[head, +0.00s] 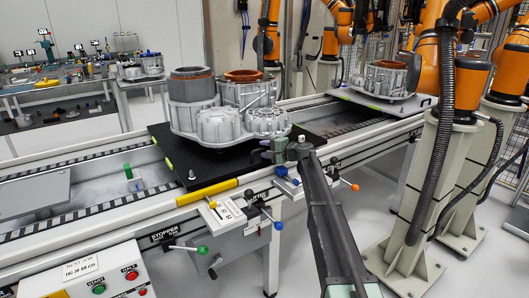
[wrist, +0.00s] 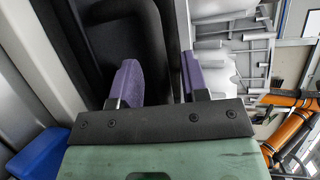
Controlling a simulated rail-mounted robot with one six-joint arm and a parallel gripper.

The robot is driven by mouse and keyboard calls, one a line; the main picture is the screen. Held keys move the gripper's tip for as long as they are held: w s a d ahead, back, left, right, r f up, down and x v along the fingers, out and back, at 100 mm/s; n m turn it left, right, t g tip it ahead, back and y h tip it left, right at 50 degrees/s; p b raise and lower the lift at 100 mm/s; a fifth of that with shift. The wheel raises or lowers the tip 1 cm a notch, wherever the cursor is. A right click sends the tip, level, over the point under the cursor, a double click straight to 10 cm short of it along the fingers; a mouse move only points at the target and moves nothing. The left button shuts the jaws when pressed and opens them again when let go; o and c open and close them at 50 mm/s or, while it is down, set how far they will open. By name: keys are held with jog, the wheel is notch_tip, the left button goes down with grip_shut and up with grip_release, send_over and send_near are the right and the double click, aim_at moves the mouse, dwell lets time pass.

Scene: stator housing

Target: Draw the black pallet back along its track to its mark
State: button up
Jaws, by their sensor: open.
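The black pallet (head: 204,167) lies flat on the conveyor track in the head view, carrying grey cast stator housings (head: 222,113). My gripper (head: 282,150) is at the pallet's front right edge, by the near rail. In the wrist view its two purple fingers (wrist: 156,75) stand apart. A dark surface, apparently the pallet (wrist: 120,32), lies beyond and between them. I cannot tell whether either finger touches it.
The track (head: 95,175) left of the pallet is largely open, with a grey plate (head: 35,192) farther left. Blue (head: 281,171), orange and green-knobbed levers line the near rail. A second loaded pallet (head: 385,101) stands back right, near orange robot arms (head: 465,80).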

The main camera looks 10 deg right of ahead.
jog(key=shift+w+a, duration=0.2)
jog(key=shift+a, duration=0.05)
grip_shut()
jog(key=shift+s, duration=0.1)
